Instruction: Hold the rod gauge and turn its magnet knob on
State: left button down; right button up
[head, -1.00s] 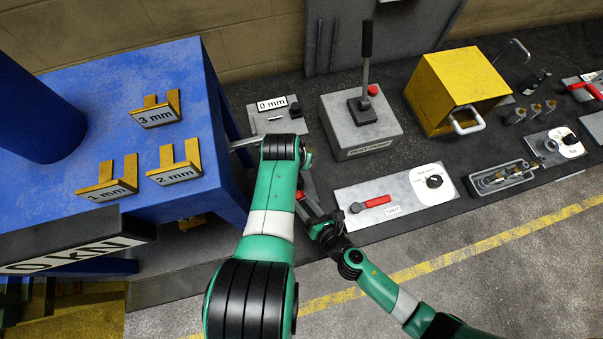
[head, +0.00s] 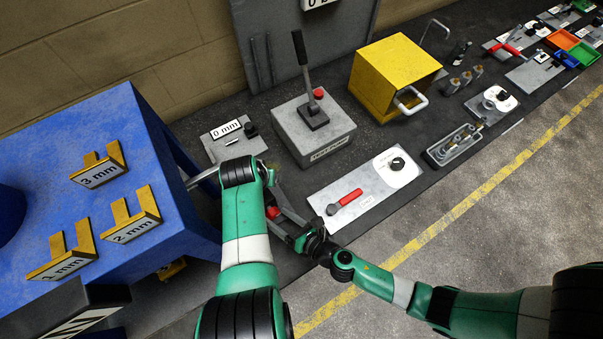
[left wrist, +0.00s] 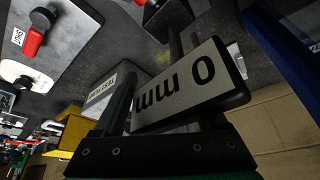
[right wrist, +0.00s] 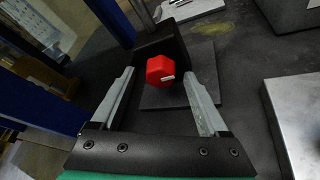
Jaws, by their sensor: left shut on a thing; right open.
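The rod gauge has a black magnet block (right wrist: 172,44) with a red knob (right wrist: 160,70), seen in the right wrist view. The red knob also shows in the head view (head: 272,212). My left gripper (left wrist: 165,85) is shut on the rod gauge; its grip is partly hidden by a large "0 mm" sign (left wrist: 190,85) in the left wrist view, and by my left arm in the head view. A dark rod (left wrist: 175,42) shows behind the sign. My right gripper (right wrist: 160,82) is open, with its two fingers on either side of the red knob. I cannot tell whether they touch it.
A blue table (head: 60,160) with yellow numbered brackets stands at the left. The test pump (head: 312,130), a yellow box (head: 395,75) and a plate with a red lever (head: 345,199) lie behind and to the right. The floor at the front right is clear.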

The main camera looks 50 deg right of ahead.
pick_arm(q)
jog(key=shift+s+f, duration=0.1)
pick_arm(e)
jog(key=v, duration=1.1)
jog(key=shift+s, duration=0.2)
jog(key=shift+d+r, duration=0.1)
jog(key=shift+r, duration=0.05)
pick_arm(q)
grip_release()
